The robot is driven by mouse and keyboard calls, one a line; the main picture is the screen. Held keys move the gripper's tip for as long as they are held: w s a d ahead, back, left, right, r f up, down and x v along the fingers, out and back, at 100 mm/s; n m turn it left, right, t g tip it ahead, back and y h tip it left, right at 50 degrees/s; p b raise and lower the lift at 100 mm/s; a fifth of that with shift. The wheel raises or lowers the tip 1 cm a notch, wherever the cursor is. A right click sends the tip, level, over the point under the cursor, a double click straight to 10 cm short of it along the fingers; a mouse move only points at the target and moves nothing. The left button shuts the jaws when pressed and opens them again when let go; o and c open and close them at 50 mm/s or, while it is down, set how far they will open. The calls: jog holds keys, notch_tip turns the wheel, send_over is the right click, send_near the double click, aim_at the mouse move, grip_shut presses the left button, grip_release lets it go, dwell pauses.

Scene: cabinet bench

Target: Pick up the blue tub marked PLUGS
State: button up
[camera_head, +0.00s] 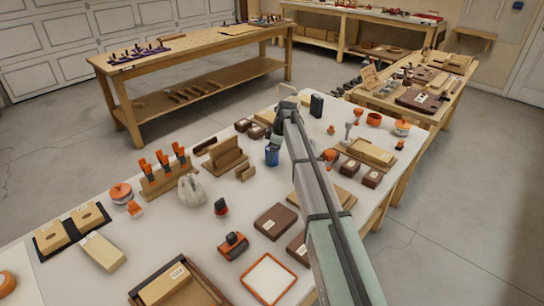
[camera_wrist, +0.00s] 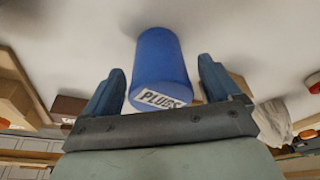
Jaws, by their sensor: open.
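The blue tub marked PLUGS (camera_wrist: 158,62) stands between the two fingers of my gripper (camera_wrist: 158,85) in the wrist view. Its white PLUGS label faces the gripper palm, and its lower edge is partly hidden by the palm. The fingers are open, with a visible gap on each side of the tub. In the head view the blue tub (camera_head: 272,156) shows just below and left of my gripper (camera_head: 274,143), partly covered by it. The tub rests on the white bench top.
A wooden slotted block (camera_head: 226,158) stands left of the tub, with a small wooden block (camera_head: 246,173) in front. A whitish bag (camera_head: 192,189) and an orange-tool rack (camera_head: 163,176) are farther left. Bare bench lies in front of the tub.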

jog(key=shift+c, duration=0.3)
jog(key=c, duration=1.1)
